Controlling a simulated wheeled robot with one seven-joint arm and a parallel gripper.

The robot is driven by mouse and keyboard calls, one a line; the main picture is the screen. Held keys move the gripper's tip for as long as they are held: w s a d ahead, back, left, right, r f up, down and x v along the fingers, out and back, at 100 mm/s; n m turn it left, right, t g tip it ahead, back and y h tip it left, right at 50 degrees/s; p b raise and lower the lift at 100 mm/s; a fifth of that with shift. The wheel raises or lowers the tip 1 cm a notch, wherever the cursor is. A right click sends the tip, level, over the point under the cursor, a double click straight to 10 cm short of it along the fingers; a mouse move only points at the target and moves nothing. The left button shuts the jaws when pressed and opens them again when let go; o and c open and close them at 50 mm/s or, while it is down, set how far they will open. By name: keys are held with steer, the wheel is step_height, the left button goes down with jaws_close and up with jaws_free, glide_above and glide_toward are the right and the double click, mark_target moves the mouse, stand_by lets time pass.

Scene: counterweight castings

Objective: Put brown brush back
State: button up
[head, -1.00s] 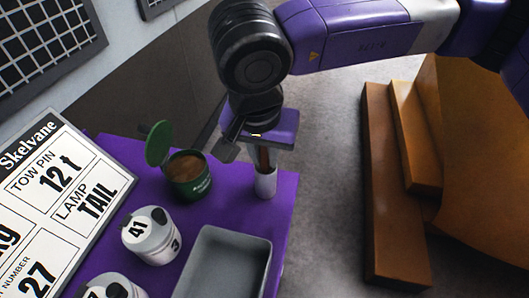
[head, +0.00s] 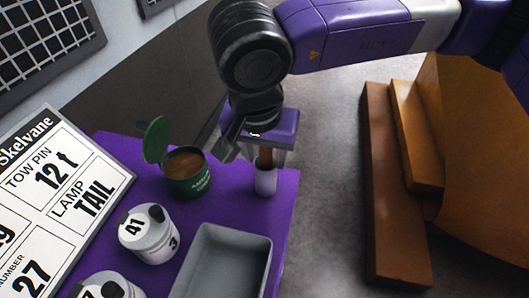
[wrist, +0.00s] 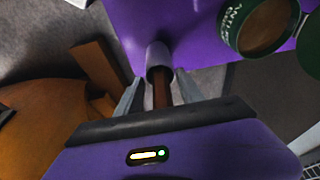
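The brown brush (head: 266,157) stands upright in a white cup-like holder (head: 265,181) at the right edge of the purple table. Only its brown handle shows above the rim; its lower end is hidden inside. In the wrist view the handle (wrist: 162,95) runs into the holder (wrist: 158,57). My gripper (head: 264,154) is right above the holder, its fingers astride the handle. In the wrist view the fingers of my gripper (wrist: 158,78) stand apart, with a gap on each side of the handle.
A green open tin (head: 188,182) with brown contents stands left of the holder. A grey tray (head: 228,250) and white numbered pots (head: 150,238) stand nearer on the purple table (head: 287,205). A lettered board (head: 60,190) lies left. Orange-brown blocks (head: 390,200) stand right, across the floor.

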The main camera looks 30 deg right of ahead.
steer(key=v, duration=0.7)
steer(key=shift+r, duration=0.4)
steer(key=shift+a, duration=0.1)
